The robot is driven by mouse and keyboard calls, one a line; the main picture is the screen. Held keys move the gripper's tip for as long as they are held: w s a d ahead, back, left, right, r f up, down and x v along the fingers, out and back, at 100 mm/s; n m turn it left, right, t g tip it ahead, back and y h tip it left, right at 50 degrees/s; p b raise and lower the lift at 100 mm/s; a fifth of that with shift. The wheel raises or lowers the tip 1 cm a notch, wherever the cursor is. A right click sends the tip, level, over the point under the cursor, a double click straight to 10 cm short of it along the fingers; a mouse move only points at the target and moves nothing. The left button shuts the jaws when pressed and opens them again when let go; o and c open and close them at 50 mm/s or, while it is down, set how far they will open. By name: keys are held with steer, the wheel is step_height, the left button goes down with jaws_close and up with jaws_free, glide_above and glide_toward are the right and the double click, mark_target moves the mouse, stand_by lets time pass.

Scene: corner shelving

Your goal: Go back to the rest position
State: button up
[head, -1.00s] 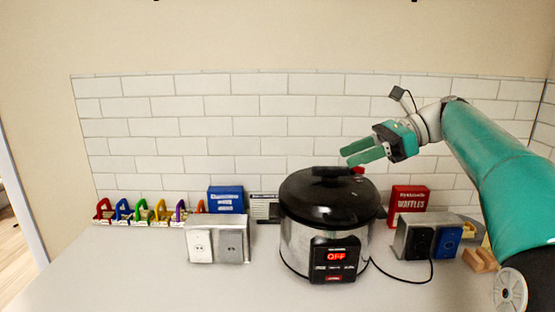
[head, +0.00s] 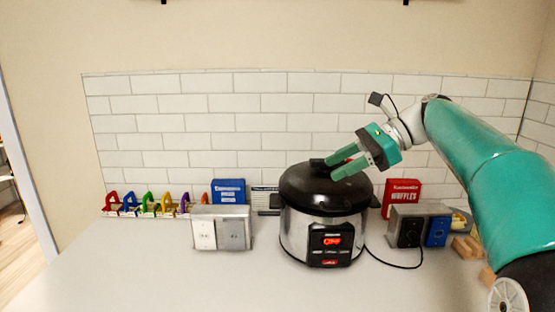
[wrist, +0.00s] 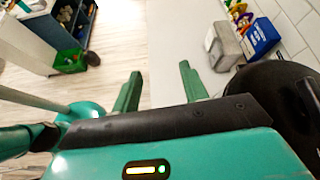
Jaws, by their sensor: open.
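My gripper (head: 338,166) is open and empty, with its two green fingers apart. In the head view it shows over the right side of the lid of a black and silver cooker (head: 322,225). Whether it touches the lid cannot be told there. In the wrist view my gripper (wrist: 160,90) has its fingers spread over the floor and the counter edge, with nothing between them. The cooker's dark lid (wrist: 285,105) is at the right of that view. My teal arm comes in from the right in the head view.
The white counter (head: 170,275) is clear at the front left. An outlet box (head: 220,228) stands left of the cooker and another outlet box (head: 420,225) right of it. A blue box (head: 228,192), a red box (head: 402,198) and several coloured padlocks stand along the tiled wall.

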steer(key=s+a+f+n+t+h, duration=0.2)
steer(key=s+a+f+n+h, duration=0.3)
steer(key=s+f, duration=0.4)
steer(key=s+d+f+n+t+h, duration=0.1)
steer(key=s+d+f+n+h, duration=0.2)
steer(key=s+f+n, duration=0.3)
steer(key=s+d+f+n+t+h, duration=0.2)
steer(key=s+d+f+n+h, duration=0.2)
steer(key=s+f, duration=0.4)
steer(key=shift+s+d+n, duration=0.5)
steer(key=shift+s+n, duration=0.5)
steer(key=shift+s, duration=0.25)
steer(key=shift+c, duration=0.4)
